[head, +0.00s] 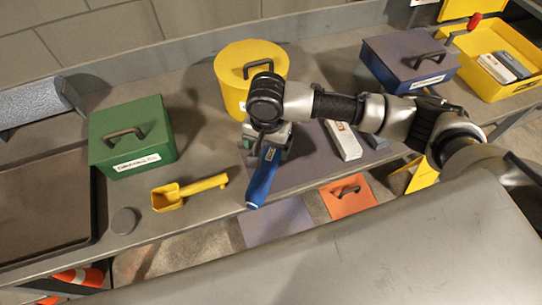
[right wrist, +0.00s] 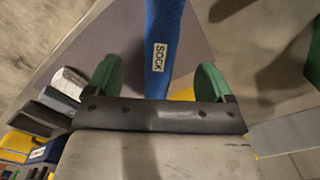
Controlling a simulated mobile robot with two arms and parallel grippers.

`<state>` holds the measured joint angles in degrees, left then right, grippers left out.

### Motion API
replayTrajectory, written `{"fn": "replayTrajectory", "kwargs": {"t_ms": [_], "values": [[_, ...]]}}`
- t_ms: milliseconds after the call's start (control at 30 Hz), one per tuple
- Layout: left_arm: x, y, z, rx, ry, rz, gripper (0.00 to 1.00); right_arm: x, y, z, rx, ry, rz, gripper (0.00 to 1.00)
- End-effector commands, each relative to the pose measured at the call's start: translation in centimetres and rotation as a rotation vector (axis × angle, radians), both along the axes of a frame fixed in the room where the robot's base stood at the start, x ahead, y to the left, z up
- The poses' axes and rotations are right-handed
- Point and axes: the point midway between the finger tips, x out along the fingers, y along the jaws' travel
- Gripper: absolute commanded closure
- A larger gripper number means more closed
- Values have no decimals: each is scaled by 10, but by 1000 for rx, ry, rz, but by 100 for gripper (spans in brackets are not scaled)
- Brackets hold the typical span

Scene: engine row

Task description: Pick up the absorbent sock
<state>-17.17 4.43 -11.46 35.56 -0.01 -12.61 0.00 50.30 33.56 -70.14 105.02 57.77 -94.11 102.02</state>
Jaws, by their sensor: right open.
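The absorbent sock (head: 263,180) is a long blue roll lying on a dark grey mat on the bench, its near end at the front edge. In the right wrist view the sock (right wrist: 164,30) carries a white label reading SOCK. My right gripper (head: 270,148) is above the sock and hides its far part in the head view. In the right wrist view my right gripper (right wrist: 158,68) is open, its green fingers on either side of the sock, with a gap each side. I cannot tell how far down the fingers reach. My left gripper is not in view.
A yellow round tub (head: 238,75) stands behind the gripper. A green box (head: 130,135), yellow scoop (head: 190,190) and grey disc (head: 124,221) are to the left. White-and-grey blocks (head: 344,142) lie right of the sock. A dark blue-grey box (head: 405,60) stands farther right.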

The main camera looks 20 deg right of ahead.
Motion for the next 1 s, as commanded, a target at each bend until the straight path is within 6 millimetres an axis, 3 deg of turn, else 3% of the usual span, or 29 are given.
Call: {"fn": "replayTrajectory", "kwargs": {"t_ms": [200,467,700,1000], "values": [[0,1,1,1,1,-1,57,0,0,-35,0,1,0,17],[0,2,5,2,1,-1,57,2,-1,-56,0,0,2,17],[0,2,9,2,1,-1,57,6,-3,-91,0,0,3,17],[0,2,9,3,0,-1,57,6,-3,-99,2,-1,4,17]]}}
